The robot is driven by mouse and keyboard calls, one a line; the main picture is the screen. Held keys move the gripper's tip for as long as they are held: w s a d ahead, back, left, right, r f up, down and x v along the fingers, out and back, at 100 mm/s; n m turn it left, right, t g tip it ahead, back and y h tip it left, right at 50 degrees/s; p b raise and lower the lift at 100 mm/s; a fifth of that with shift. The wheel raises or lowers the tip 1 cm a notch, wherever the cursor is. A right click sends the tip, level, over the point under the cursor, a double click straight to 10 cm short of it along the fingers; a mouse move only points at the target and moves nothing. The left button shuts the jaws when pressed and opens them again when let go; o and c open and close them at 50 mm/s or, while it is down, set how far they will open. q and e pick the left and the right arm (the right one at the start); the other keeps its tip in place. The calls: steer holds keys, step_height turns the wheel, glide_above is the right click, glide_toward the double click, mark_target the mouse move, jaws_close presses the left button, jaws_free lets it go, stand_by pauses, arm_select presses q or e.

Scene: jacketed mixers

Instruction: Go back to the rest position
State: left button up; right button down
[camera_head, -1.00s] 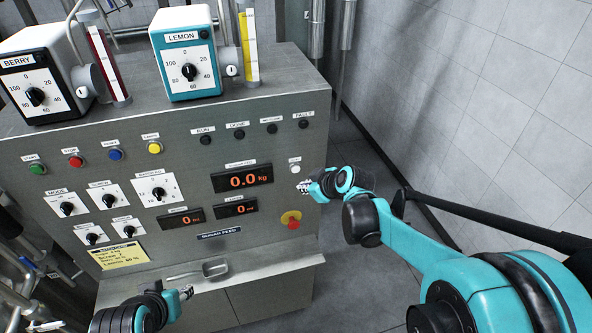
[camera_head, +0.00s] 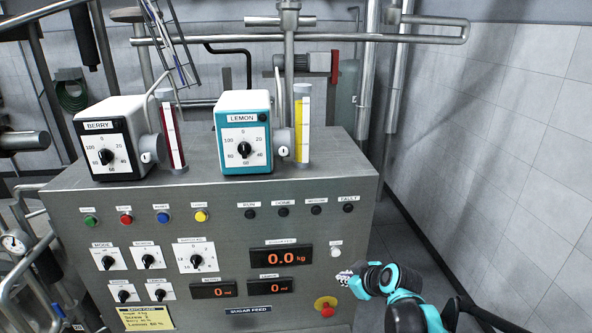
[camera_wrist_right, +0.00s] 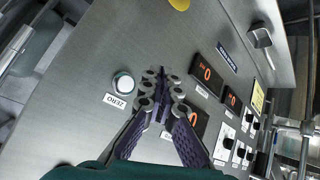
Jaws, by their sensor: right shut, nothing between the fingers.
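My right gripper (camera_head: 345,279) is at the right side of the control panel (camera_head: 225,228), below the small white button (camera_head: 336,249) and above the red stop button. In the right wrist view its fingers (camera_wrist_right: 164,88) are together, with nothing between them, beside the white ZERO button (camera_wrist_right: 123,84). I cannot tell whether the fingertips touch the panel. The right forearm comes up from the lower right of the head view. My left gripper is outside both current views.
The BERRY box (camera_head: 112,138) and LEMON box (camera_head: 245,132) stand on the cabinet top. The red stop button (camera_head: 325,308) sits on yellow below my right gripper. A tiled wall (camera_head: 490,130) rises at the right, with bare floor between it and the cabinet.

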steer(key=s+f+m+g+h+b, duration=0.1)
steer(key=s+f+m+h+b, duration=0.2)
steer(key=s+f+b, duration=2)
step_height(320, 180, down, 4)
steer(key=m+b, duration=0.2)
steer(key=m, duration=0.2)
steer(key=shift+m+g+b, duration=0.3)
steer(key=shift+g+b, duration=0.1)
